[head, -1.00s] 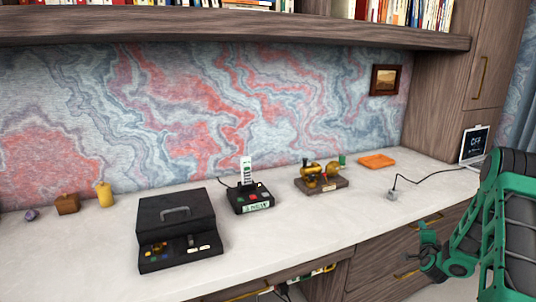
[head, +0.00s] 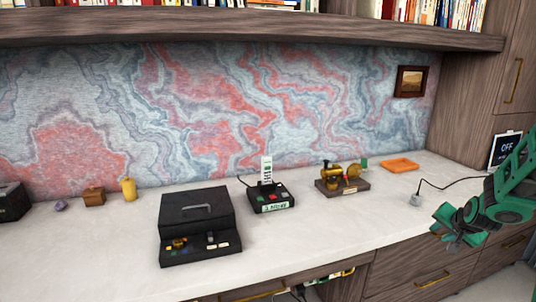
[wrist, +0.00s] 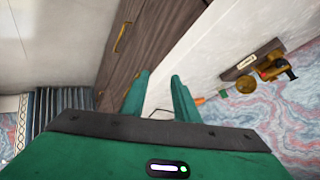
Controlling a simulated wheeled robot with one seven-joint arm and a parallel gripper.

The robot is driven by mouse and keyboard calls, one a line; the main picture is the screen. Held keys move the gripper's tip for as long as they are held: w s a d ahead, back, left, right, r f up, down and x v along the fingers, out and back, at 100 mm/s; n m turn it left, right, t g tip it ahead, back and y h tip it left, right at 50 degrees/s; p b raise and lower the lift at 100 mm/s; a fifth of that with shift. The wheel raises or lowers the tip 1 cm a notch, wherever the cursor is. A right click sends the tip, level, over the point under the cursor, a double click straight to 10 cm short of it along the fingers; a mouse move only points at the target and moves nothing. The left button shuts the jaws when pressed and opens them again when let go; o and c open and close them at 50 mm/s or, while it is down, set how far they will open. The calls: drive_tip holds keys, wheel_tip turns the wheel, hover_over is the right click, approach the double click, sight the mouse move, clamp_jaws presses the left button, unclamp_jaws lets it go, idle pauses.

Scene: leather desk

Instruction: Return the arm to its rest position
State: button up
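My green arm reaches in from the right edge of the head view. My gripper (head: 446,236) is in front of the desk's right part, near the front edge of the white top (head: 345,232). In the wrist view my gripper (wrist: 160,92) shows two green fingers standing apart with nothing held between them. The fingers point toward the wooden drawer fronts (wrist: 148,45) and the edge of the desk top.
On the desk stand a black case (head: 200,228), a black device with a white upright piece (head: 270,196), a brass model on a wooden base (head: 343,180), an orange tray (head: 399,165) and a small grey cabled block (head: 416,201). A shelf (head: 250,28) overhangs the desk.

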drive_tip(key=s+a+r+n+g+y, duration=0.1)
drive_tip(key=s+a, duration=0.4)
drive_tip(key=s, duration=0.7)
drive_tip(key=s+a+r+n+g+y, duration=0.1)
drive_tip(key=s+a+r+g, duration=0.3)
drive_tip(key=s, duration=0.9)
drive_tip(key=s+a+r+n+g+y, duration=0.1)
drive_tip(key=s+a, duration=0.5)
drive_tip(key=s, duration=0.7)
wheel_tip(320, 180, up, 3)
drive_tip(key=shift+s+f+n+g, duration=0.15)
drive_tip(key=shift+n+g, duration=0.55)
drive_tip(key=shift+g, duration=0.4)
drive_tip(key=shift+w+f, duration=0.2)
drive_tip(key=shift+w, duration=0.45)
